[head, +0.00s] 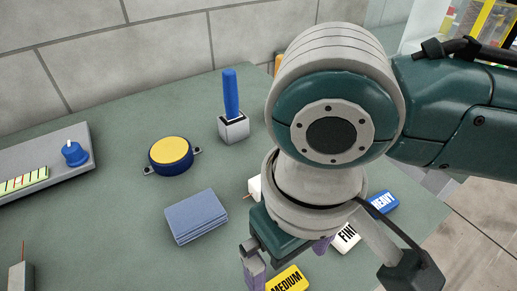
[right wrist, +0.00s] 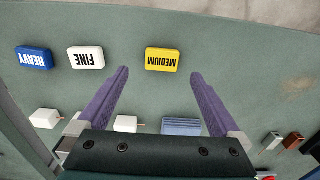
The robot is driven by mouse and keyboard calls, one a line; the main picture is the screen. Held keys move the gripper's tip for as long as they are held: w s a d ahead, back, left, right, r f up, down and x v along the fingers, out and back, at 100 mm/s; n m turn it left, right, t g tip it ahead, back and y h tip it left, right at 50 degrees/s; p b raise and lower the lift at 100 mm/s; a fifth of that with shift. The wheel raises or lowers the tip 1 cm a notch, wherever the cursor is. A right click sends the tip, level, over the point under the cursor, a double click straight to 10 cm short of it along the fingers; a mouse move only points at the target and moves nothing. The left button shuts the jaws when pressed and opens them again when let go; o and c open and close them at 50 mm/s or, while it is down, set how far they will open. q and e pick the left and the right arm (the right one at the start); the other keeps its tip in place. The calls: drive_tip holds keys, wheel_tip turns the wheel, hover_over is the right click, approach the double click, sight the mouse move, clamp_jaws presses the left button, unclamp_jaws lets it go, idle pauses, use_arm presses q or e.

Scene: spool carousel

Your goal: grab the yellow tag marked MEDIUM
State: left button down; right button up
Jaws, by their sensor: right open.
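The yellow tag marked MEDIUM (head: 288,279) lies on the green table at the bottom of the head view, partly cut off by the frame edge. In the right wrist view the yellow tag (right wrist: 164,59) lies beyond the fingertips, between the lines of the two fingers, with its lettering upside down. My right gripper (right wrist: 158,72) is open and empty, its purple fingers spread wider than the tag. In the head view my right gripper (head: 288,262) is just above the tag, partly hidden by its own wrist. My left gripper is not in view.
A white FINE tag (head: 346,238) and a blue HEAVY tag (head: 384,202) lie beside the yellow one. A stack of blue cards (head: 196,216), a yellow-topped round button (head: 171,152), a blue-handled lever (head: 231,95) and a grey panel (head: 60,140) are on the table.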

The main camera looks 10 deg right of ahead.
sight(284, 279)
wheel_tip(284, 279, down, 5)
drive_tip(key=shift+w+a+r+b, duration=0.1)
drive_tip(key=shift+a+b, duration=0.05)
drive_tip(key=shift+b, duration=0.25)
drive_tip(key=c, duration=1.4)
drive_tip(key=shift+r, duration=0.15)
